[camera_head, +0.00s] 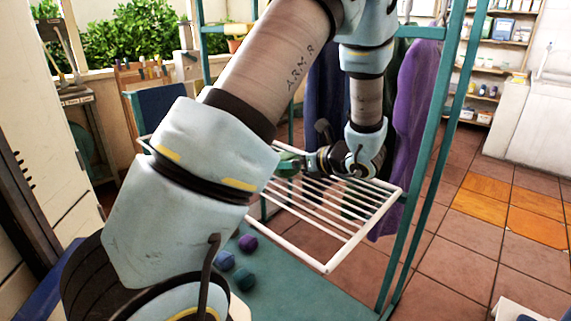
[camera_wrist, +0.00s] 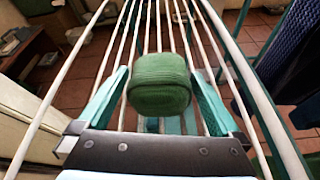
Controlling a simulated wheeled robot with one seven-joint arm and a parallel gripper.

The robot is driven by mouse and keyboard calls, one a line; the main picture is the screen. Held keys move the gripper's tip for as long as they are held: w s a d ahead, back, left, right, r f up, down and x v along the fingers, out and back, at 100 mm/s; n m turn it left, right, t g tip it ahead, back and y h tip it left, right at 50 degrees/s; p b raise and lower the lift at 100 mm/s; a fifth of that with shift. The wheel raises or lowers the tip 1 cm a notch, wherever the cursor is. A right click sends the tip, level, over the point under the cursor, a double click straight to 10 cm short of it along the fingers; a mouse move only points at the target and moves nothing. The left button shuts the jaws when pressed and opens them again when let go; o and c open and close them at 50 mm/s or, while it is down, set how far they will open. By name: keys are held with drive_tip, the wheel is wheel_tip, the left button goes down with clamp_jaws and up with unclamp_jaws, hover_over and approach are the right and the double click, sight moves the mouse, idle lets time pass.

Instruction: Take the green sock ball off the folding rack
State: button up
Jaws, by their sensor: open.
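The green sock ball (camera_wrist: 159,84) sits on the white bars of the folding rack (camera_wrist: 62,75) in the wrist view. My gripper (camera_wrist: 160,95) is open, with one teal finger on each side of the ball. The ball is between the fingers, and I cannot tell whether either finger touches it. In the head view the rack (camera_head: 345,250) shows behind my arm, with my gripper (camera_head: 300,165) low over its left part. A bit of the green ball (camera_head: 287,168) shows there, partly hidden by my arm.
Purple (camera_head: 248,243), blue (camera_head: 224,260) and dark teal (camera_head: 243,279) balls lie on the teal surface below the rack. A teal frame post (camera_head: 425,170) stands right of my arm, with purple cloth (camera_head: 412,100) hanging beside it. Tiled floor is open at right.

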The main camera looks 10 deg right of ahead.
drive_tip(key=shift+w+a+f, duration=0.1)
drive_tip(key=shift+w+a, duration=0.05)
drive_tip(key=shift+w, duration=0.05)
drive_tip(key=c, duration=1.2)
